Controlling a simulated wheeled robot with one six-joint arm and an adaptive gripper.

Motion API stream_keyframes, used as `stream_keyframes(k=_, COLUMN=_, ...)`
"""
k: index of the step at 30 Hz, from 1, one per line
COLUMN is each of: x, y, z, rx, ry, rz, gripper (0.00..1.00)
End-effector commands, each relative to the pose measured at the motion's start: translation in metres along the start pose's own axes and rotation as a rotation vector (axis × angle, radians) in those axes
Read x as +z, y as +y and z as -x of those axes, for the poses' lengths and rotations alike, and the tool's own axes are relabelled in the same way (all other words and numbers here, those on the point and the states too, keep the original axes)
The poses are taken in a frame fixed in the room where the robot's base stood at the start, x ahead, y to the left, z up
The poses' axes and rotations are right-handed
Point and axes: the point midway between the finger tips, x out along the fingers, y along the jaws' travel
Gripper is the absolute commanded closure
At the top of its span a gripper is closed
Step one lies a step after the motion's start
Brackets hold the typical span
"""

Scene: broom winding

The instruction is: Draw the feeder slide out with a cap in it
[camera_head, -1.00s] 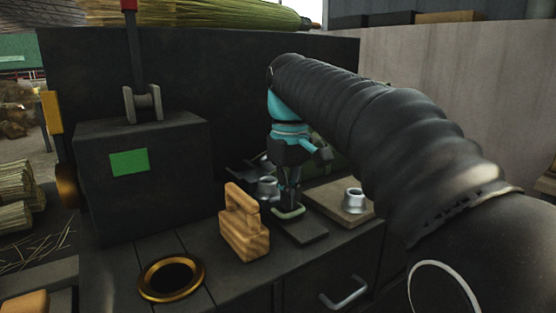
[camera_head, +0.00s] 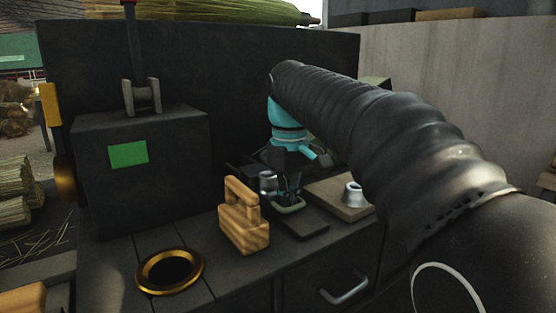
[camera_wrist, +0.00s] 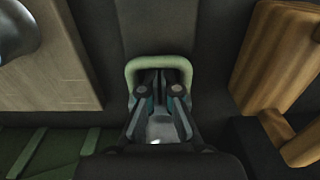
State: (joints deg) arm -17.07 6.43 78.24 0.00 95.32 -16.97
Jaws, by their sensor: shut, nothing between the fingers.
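The feeder slide (camera_head: 306,227) is a dark flat plate on the bench top, with a pale green loop handle (camera_head: 287,210) on it. My gripper (camera_head: 287,199) points down at the loop. In the wrist view my gripper (camera_wrist: 160,82) has its fingers shut and empty, within the outline of the green loop (camera_wrist: 187,66); contact with it cannot be told. A grey metal cap (camera_head: 267,182) stands just behind and left of my fingers; I cannot tell whether it sits in the slide. Another metal cap (camera_head: 353,195) stands on a wooden board (camera_head: 325,197) to the right.
A wooden block with a handle (camera_head: 243,228) stands close to the left of the slide. A brass-rimmed hole (camera_head: 148,284) is at the front left. A dark box with a green panel (camera_head: 128,153) stands behind it. A drawer handle (camera_head: 345,290) is on the bench front.

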Motion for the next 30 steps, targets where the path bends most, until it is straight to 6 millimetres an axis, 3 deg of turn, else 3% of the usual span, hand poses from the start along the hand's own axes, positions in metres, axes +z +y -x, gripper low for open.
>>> stream_keyframes(k=11, x=0.002, y=0.0, z=-0.001, rx=0.0, ry=0.0, rz=0.0, gripper=1.0)
stream_keyframes(k=30, x=0.034, y=0.0, z=-0.001, rx=0.0, ry=0.0, rz=-0.001, gripper=1.0)
